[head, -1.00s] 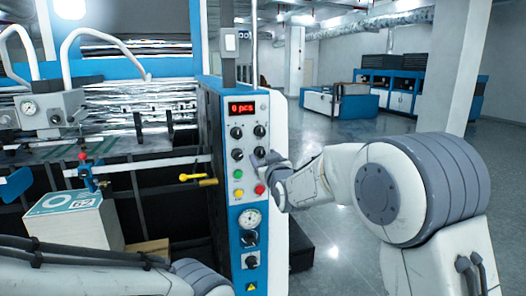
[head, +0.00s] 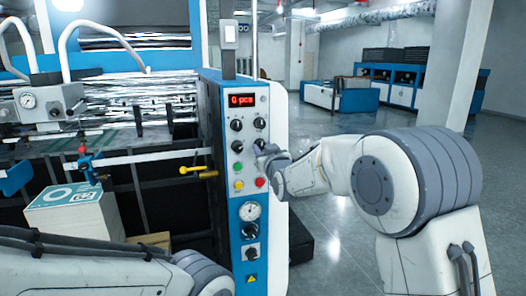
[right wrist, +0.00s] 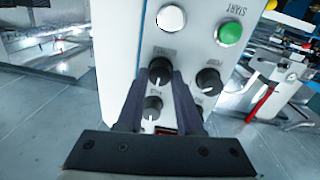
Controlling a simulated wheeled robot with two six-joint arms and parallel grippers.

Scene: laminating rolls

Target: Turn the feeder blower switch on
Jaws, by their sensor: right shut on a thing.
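The control panel (head: 248,190) is a tall blue and white box with a red display (head: 242,100) and several black rotary switches. My right gripper (head: 262,149) is at the lower right rotary switch of the upper group. In the right wrist view, the panel appears upside down, and the two dark fingers (right wrist: 157,80) are shut on this black switch (right wrist: 160,70), which has a white mark. Its label is too small to read. The green START button (right wrist: 229,33) and a white button (right wrist: 171,18) are close by. My left gripper is out of view.
More black switches (right wrist: 208,80) sit beside the held one. The floor on the right is open.

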